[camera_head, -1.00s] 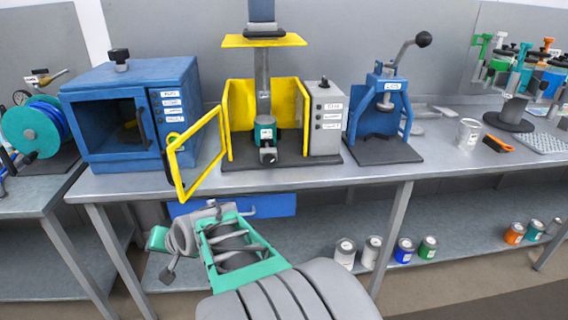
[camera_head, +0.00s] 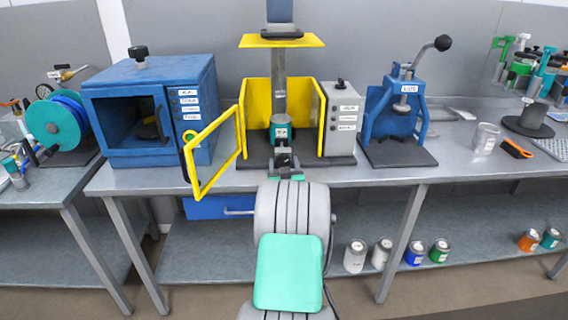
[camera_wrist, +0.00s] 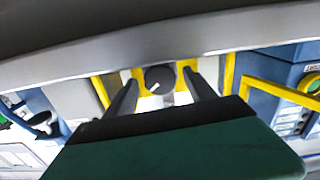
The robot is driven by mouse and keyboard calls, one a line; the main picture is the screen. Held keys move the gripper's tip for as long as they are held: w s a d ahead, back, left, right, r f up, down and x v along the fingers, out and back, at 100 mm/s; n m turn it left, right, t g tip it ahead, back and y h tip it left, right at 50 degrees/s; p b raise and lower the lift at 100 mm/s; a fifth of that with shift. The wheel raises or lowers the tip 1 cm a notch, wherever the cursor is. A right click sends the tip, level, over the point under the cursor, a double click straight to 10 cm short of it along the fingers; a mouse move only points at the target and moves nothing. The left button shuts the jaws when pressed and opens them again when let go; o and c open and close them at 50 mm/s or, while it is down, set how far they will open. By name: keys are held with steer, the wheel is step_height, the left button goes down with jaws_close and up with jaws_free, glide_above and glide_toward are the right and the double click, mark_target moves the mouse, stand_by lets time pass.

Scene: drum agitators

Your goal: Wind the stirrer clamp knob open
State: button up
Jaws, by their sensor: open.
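The stirrer (camera_head: 279,95) stands mid-bench, with a yellow guard around its sides and a teal can (camera_head: 281,134) at its foot. The clamp knob (camera_wrist: 158,79) shows in the wrist view as a dark round knob with a white mark. My gripper (camera_wrist: 161,85) is open, with one dark finger on each side of the knob. I cannot tell whether either finger touches it. In the head view my arm comes up to the front of the stirrer base and largely hides the gripper; the grey clamp (camera_head: 284,159) shows just above it.
The yellow guard door (camera_head: 213,152) stands swung open at the left. A blue oven (camera_head: 150,110) is left of the stirrer; a grey control box (camera_head: 339,118) and a blue lever press (camera_head: 398,115) are right. Paint cans (camera_head: 382,254) stand on the lower shelf.

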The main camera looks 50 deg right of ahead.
steer(key=shift+c, duration=0.3)
steer(key=c, duration=1.3)
steer(key=shift+f+b, duration=0.25)
steer(key=shift+b, duration=0.6)
steer(key=shift+r+n+b, duration=0.1)
steer(key=shift+n+b, duration=0.55)
steer(key=shift+n, duration=0.05)
steer(key=shift+r, duration=0.15)
steer(key=o, duration=1.4)
steer(key=shift+c, duration=0.2)
